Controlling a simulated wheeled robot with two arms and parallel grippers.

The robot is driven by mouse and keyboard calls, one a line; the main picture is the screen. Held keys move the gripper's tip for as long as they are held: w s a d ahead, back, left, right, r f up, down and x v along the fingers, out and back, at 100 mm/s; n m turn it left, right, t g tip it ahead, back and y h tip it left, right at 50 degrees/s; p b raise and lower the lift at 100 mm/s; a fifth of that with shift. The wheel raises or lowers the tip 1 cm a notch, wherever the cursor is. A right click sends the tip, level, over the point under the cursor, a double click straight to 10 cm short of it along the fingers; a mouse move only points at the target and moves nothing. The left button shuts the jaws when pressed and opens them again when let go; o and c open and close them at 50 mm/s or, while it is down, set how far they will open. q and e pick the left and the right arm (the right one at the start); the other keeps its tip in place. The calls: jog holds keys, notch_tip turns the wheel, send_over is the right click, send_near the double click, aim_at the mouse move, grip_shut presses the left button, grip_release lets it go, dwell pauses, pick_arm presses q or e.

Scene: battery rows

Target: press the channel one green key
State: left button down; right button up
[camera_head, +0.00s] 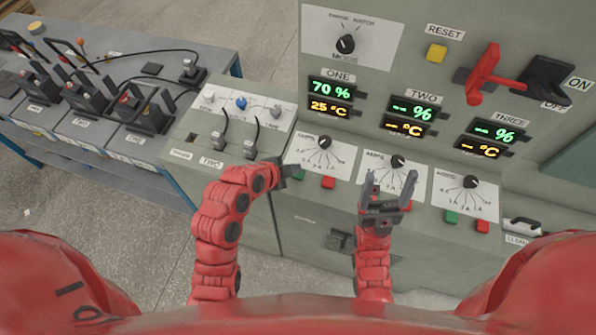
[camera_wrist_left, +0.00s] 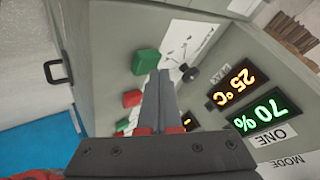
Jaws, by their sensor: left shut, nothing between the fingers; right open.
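The channel one green key (camera_wrist_left: 146,62) shows in the left wrist view as a raised green block, with the channel one red key (camera_wrist_left: 132,98) near it. In the head view the green key (camera_head: 299,174) is partly hidden behind my left gripper (camera_head: 290,171). The left gripper is shut and empty, and its tips (camera_wrist_left: 163,74) appear right beside the green key; I cannot tell whether they touch it. My right gripper (camera_head: 389,186) is open and empty in front of the channel two dial panel (camera_head: 397,168).
Display one (camera_head: 331,97) reads 70 % and 25 °C; displays two (camera_head: 408,118) and three (camera_head: 490,139) show dashes. A red lever (camera_head: 484,78) and yellow reset button (camera_head: 437,53) are above. Plugs with cables (camera_head: 219,140) stand left of my left gripper.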

pick_arm(q)
jog(key=shift+f+b, duration=0.5)
jog(key=shift+b, duration=0.15)
dwell(0.4)
jog(key=shift+r, duration=0.15)
dwell(0.3)
jog(key=shift+r, duration=0.75)
jog(key=shift+r+p, duration=0.35)
jog(key=shift+r, duration=2.15)
